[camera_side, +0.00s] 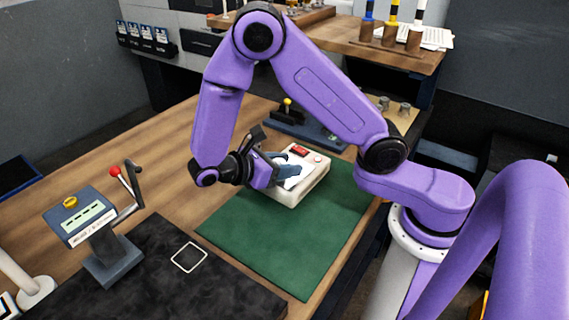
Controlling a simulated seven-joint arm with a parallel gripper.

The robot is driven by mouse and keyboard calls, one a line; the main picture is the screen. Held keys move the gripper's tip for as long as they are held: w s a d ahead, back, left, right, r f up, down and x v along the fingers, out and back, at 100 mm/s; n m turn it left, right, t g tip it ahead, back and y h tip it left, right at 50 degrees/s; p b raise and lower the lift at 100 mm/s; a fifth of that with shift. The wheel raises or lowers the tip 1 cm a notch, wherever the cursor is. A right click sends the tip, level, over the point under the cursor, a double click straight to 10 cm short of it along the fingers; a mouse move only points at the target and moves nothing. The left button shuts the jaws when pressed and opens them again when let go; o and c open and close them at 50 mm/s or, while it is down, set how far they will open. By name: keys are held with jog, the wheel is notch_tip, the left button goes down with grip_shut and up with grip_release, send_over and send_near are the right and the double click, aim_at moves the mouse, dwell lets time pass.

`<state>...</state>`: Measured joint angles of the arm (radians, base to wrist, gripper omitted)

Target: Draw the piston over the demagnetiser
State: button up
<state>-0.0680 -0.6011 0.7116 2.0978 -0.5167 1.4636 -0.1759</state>
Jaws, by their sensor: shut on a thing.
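My gripper (288,172) reaches in from the left, low over the top of the box. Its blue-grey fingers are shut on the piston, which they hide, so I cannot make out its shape. I cannot tell whether the piston touches the top of the box.
The green mat (285,245) is clear in front of the box. A dark fixture with a yellow knob (287,104) stands behind it. Metal cylinders (404,108) stand at the back right. A lever device (100,235) and a black mat (165,290) are front left.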

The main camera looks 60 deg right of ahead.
aim_at(294, 159)
jog(key=shift+f, duration=0.4)
dwell(0.7)
jog(key=shift+d, duration=0.15)
jog(key=shift+d, duration=0.5)
jog(key=shift+d+f, duration=0.15)
jog(key=shift+d, duration=0.45)
jog(key=shift+d, duration=0.1)
jog(key=shift+d, duration=0.5)
jog(key=shift+d, duration=0.15)
